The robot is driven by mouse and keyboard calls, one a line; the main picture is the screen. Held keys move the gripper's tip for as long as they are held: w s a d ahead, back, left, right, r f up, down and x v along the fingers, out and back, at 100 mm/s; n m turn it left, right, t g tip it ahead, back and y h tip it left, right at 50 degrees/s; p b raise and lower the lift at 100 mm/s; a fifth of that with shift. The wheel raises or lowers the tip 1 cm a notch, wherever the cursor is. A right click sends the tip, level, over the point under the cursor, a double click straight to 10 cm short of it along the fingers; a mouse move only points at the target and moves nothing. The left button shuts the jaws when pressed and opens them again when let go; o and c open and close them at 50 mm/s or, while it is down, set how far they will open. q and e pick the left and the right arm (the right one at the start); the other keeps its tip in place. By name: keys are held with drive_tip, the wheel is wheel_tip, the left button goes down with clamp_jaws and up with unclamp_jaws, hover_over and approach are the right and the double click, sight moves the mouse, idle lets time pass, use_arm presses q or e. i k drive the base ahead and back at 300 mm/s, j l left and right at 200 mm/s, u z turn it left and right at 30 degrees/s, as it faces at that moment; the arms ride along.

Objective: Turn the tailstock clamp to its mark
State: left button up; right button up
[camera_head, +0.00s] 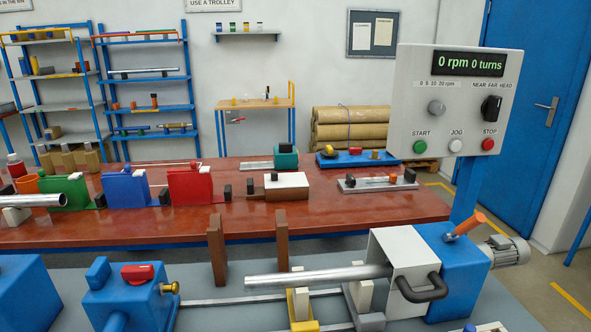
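At the lower left stands a blue housing (130,301) that looks like the tailstock. A red knob (138,272) sits on its top, with a blue upright part (98,272) beside it. A small brass knob (170,288) sticks out on its right side. I cannot make out a mark by the red knob, and I cannot tell for certain which part is the clamp. Neither of my grippers shows in this view.
A steel mandrel (315,276) reaches left from the white and blue headstock (447,265), which has an orange handle (468,224). Two brown uprights (217,250) stand behind the rails (225,300). The control panel (455,103) reads 0 rpm, 0 turns. A red-brown bench (330,190) lies behind.

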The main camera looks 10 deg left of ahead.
sight(139, 275)
drive_tip(key=u, duration=1.35)
